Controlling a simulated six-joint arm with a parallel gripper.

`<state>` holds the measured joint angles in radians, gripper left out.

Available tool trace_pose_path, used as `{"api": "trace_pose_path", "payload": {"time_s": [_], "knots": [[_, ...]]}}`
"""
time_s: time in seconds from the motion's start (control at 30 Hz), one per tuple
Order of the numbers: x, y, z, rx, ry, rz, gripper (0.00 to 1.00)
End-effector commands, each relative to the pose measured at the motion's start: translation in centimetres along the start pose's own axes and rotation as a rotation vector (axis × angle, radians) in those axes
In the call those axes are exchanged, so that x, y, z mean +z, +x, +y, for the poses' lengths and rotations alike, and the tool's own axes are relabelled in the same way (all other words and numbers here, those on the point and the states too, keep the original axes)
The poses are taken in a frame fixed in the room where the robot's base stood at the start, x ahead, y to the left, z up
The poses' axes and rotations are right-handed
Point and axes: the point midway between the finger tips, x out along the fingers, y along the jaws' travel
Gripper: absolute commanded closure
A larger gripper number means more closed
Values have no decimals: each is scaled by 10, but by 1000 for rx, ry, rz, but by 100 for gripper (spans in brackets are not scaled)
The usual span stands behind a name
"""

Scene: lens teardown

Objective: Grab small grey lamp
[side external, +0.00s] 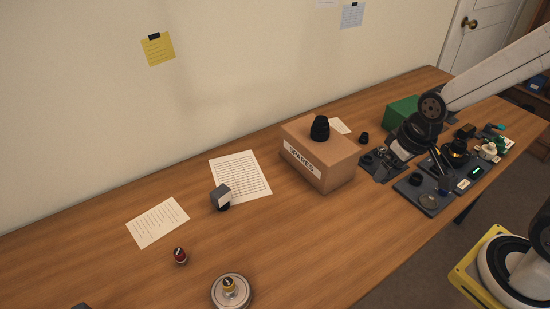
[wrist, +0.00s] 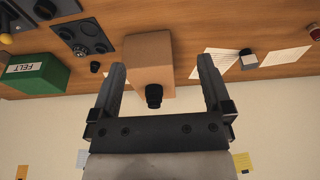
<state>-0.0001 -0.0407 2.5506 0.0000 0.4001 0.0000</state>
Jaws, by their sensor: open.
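The small grey lamp (side external: 221,196) has a boxy grey head on a dark round base. It stands on the edge of a printed sheet, left of the cardboard box in the side view. In the wrist view the lamp (wrist: 249,60) shows at the upper right, outside the fingers. My gripper (side external: 385,159) is to the right of the cardboard box, well away from the lamp. In the wrist view my gripper (wrist: 161,66) has its two fingers spread wide with nothing held between them.
A cardboard box marked SPARES (side external: 318,160) with a black lens part (side external: 320,128) on top stands between my gripper and the lamp. A green box (side external: 402,111) and dark trays (side external: 428,198) lie right. A red-topped item (side external: 180,256) and round metal piece (side external: 231,291) stand front left.

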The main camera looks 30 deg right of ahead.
Motion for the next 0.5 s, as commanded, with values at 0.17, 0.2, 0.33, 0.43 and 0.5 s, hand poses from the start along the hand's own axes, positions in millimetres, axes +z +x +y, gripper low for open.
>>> {"api": "trace_pose_path", "payload": {"time_s": [0.17, 0.2, 0.33, 0.43, 0.5], "knots": [[-5, -18, 0, 0, 0, 4, 0], [-5, -22, 0, 0, 0, 3, 0], [-9, -33, 0, 0, 0, 5, 0], [-11, -38, -2, -3, 16, 7, 0], [-16, -36, -4, -9, 50, 17, 0]]}}
